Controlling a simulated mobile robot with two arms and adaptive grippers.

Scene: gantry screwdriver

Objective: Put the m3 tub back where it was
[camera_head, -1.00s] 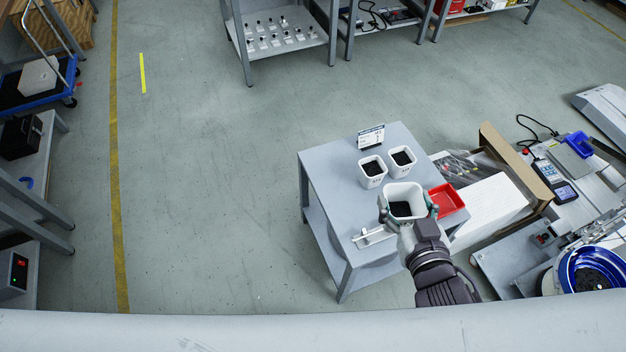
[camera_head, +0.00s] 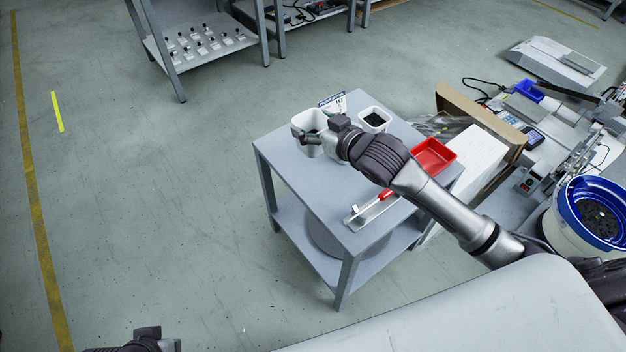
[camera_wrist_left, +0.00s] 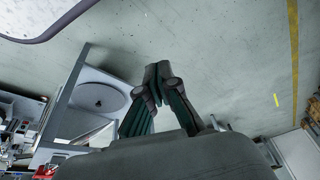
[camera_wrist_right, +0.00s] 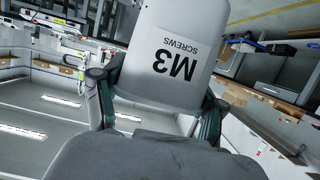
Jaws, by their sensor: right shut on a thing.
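The white M3 tub (camera_head: 304,125) is in my right gripper (camera_head: 318,134), over the far left part of the grey table (camera_head: 290,165). In the right wrist view the tub (camera_wrist_right: 178,55) shows its "M3 SCREWS" label between the two fingers (camera_wrist_right: 155,92). I cannot tell whether its base touches the table. A second white tub (camera_head: 375,119) with dark contents stands at the far right. Another tub beside it is mostly hidden behind my right gripper. My left gripper (camera_wrist_left: 157,85) is shut and empty, away from the table.
A small sign (camera_head: 333,103) stands at the table's back edge. A red tray (camera_head: 433,155) sits at the right, and a red-handled tool on a metal holder (camera_head: 368,211) lies at the front. A white box (camera_head: 470,160) and blue bowl feeder (camera_head: 597,212) are farther right.

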